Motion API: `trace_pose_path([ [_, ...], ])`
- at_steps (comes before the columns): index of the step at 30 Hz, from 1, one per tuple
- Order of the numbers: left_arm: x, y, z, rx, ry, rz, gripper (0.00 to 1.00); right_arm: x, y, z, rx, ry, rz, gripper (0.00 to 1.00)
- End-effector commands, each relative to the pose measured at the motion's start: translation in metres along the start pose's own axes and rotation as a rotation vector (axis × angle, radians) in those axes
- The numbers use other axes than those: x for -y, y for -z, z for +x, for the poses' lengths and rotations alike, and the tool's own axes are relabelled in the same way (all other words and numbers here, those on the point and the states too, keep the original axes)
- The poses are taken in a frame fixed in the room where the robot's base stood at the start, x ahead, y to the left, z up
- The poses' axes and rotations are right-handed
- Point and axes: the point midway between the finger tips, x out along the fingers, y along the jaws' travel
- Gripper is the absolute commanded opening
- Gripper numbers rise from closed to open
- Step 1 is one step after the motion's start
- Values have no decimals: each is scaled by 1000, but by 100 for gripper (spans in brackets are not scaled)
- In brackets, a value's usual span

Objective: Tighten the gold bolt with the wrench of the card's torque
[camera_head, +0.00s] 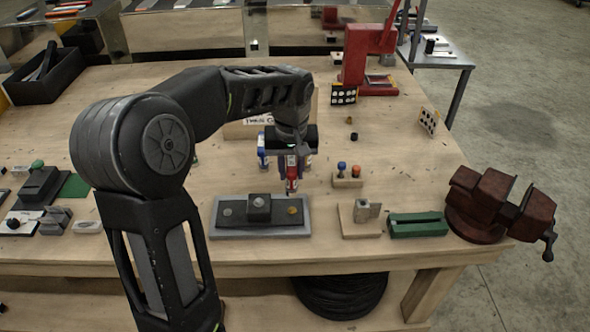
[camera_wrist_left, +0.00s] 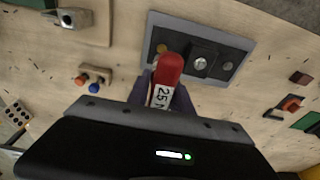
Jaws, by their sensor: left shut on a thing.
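My left gripper (camera_head: 291,172) is shut on a red wrench (camera_head: 292,184), which points down above the right part of a grey plate (camera_head: 262,232). In the left wrist view the red wrench (camera_wrist_left: 167,75) carries a white label reading "25 N", the rest cut off. The gold bolt (camera_head: 292,210) sits on the plate's right side, just below the wrench, apparently apart from it. It also shows in the left wrist view (camera_wrist_left: 162,48), partly beside the wrench. A dark block with a silver bolt (camera_head: 259,203) stands mid-plate. A white card (camera_head: 258,120) is mostly hidden behind my arm. My right gripper is not in view.
Blue-topped tools (camera_head: 263,153) show beside my gripper. A small stand with blue and orange knobs (camera_head: 347,180), a wooden block with a metal part (camera_head: 360,216), a green box (camera_head: 418,224) and a red vise (camera_head: 495,205) lie to the right. A red press (camera_head: 370,60) stands behind.

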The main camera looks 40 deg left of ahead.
Motion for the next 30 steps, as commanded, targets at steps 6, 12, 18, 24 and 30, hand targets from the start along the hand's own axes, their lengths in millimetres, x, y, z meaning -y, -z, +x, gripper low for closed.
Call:
trace_pose_path([
  [6, -1, 0, -3, -1, -1, 1, 0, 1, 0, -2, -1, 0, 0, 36],
  [12, 0, -1, 4, -1, -1, 2, 0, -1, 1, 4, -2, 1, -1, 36],
  [18, -1, -2, 16, -2, -1, 2, 0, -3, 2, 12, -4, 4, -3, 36],
  [24, -1, -4, 28, -2, -1, 2, 0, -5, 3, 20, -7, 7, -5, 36],
  [30, -1, -6, 40, -1, -1, 2, 0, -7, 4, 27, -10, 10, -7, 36],
])
